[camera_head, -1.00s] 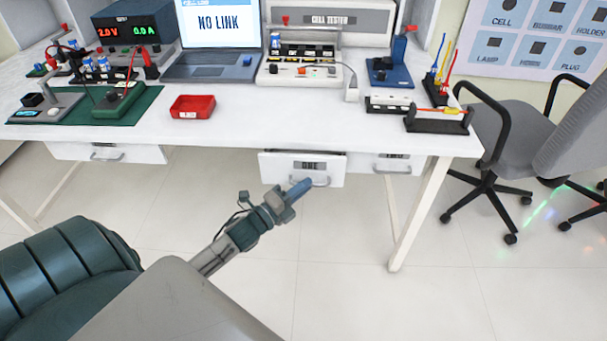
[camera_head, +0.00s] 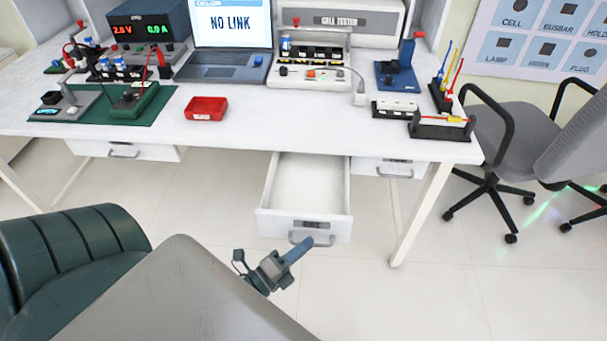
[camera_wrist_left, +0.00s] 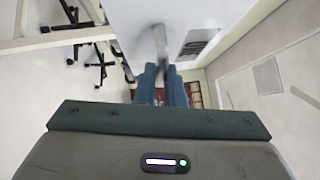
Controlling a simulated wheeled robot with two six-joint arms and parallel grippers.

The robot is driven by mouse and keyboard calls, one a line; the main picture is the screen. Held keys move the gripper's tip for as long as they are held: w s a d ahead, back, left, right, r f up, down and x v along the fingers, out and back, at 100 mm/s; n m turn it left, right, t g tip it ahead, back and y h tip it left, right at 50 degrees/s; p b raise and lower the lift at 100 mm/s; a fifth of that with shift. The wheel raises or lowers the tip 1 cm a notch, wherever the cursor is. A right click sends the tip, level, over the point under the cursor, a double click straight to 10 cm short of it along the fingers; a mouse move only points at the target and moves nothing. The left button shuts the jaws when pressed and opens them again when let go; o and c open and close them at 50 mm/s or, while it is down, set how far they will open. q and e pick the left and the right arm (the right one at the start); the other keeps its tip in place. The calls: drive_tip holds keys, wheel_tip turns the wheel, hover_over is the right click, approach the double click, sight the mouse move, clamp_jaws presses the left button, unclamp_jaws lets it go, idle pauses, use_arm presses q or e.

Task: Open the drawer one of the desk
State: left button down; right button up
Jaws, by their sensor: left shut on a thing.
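The desk's middle drawer (camera_head: 304,190) stands well pulled out below the white desk top (camera_head: 330,137). Its white inside looks empty. Its front carries a dark label (camera_head: 310,225) and a grey bar handle (camera_head: 318,240). My left gripper (camera_head: 303,249) is at the front of this drawer, with its blue fingers shut on the handle. The left wrist view shows the blue fingers (camera_wrist_left: 164,82) closed around the handle (camera_wrist_left: 160,45), with the white drawer front and its label close by. My right gripper is not in view.
Shut drawers sit at the left (camera_head: 123,151) and right (camera_head: 390,168). On the desk are a laptop (camera_head: 222,65), a red tray (camera_head: 206,108) and a cell tester (camera_head: 312,75). A grey chair (camera_head: 520,140) stands at the right. The floor before the drawer is clear.

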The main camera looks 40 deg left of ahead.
use_arm(q)
drive_tip(key=c, duration=1.5)
unclamp_jaws()
drive_tip(key=v, duration=1)
drive_tip(key=shift+s+a, duration=0.15)
drive_tip(key=shift+s, duration=0.25)
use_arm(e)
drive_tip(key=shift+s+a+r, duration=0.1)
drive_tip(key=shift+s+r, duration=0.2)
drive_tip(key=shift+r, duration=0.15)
use_arm(q)
drive_tip(key=shift+f, duration=0.1)
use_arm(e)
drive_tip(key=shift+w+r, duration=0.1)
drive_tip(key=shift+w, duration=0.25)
